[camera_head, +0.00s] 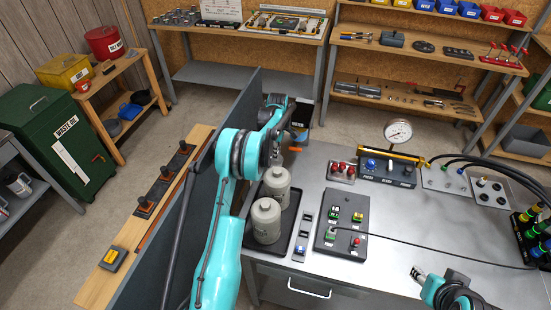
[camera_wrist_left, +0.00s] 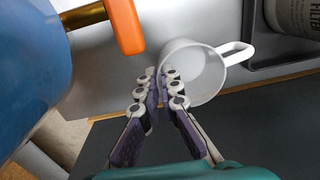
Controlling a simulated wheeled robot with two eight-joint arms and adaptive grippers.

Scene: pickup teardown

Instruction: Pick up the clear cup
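The clear cup (camera_wrist_left: 205,66), pale and see-through with a handle on its right, shows in the left wrist view just beyond my left gripper (camera_wrist_left: 161,76). The two fingers of that gripper are close together with a narrow gap, at the cup's left wall. I cannot tell whether the wall is pinched between them. In the head view my left gripper (camera_head: 300,116) is at the far left end of the metal bench, and the cup is hidden there. My right gripper (camera_head: 419,275) is low at the right over the bench, apart from the cup; its fingers are too small to read.
An orange handle (camera_wrist_left: 125,25) on a brass tap of a blue container (camera_wrist_left: 35,65) is close to the cup's left. Two grey canisters (camera_head: 266,220) stand in a black tray near my left arm. A dark partition (camera_head: 207,215) runs along the bench's left side.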

